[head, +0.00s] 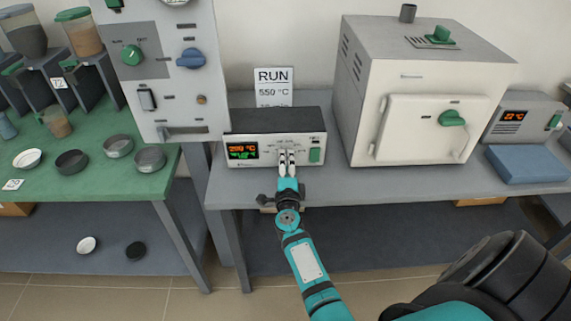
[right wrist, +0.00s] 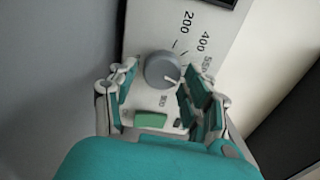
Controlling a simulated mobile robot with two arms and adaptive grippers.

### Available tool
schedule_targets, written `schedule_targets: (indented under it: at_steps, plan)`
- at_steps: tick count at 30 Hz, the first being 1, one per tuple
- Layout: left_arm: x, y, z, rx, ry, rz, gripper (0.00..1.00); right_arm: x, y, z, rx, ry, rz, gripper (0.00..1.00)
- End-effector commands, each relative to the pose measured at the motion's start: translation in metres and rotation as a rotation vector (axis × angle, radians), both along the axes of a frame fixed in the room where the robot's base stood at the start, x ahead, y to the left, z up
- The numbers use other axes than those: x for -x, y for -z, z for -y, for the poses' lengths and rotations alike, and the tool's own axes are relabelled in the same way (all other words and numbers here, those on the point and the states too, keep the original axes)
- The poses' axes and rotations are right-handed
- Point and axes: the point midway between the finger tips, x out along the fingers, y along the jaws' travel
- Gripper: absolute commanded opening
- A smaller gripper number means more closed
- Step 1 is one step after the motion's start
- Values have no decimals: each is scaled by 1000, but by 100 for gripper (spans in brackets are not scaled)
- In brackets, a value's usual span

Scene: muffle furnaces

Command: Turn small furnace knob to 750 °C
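The small furnace control box (head: 275,140) stands on the grey bench, with a red and green display (head: 243,151) whose digits are too small to read surely. In the right wrist view its round grey knob (right wrist: 162,69) shows a white mark at its lower right edge. Printed figures 200 and 400 and further, partly hidden ones run around it. My right gripper (head: 287,157) is at the box front and covers the knob in the head view. In the right wrist view the right gripper (right wrist: 157,82) is open, its fingers on either side of the knob, the right finger nearer.
A white furnace (head: 420,95) with a green handle stands right of the box. A tall grey panel (head: 165,65) with knobs stands left. A RUN 550 °C sign (head: 273,87) is behind. A green table (head: 100,185) with dishes is at the left.

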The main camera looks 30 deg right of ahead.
Motion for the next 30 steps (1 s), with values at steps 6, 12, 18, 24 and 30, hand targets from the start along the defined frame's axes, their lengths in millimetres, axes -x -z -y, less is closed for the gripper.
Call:
schedule_targets:
  at_steps: [6,12,18,24,30]
  plan:
    - [0,0,0,0,0,0,0,0,-1,0,1,0,1,63]
    - [1,-1,-2,-2,-2,-1,0,-1,-2,0,22,-1,-11,63]
    - [0,-7,-1,-1,-1,0,0,-1,-3,0,184,-2,-111,63]
    - [0,-11,0,0,-1,0,0,-1,-3,0,440,-2,-266,63]
    - [0,-11,0,0,-1,0,0,-1,-3,0,671,-2,-408,63]
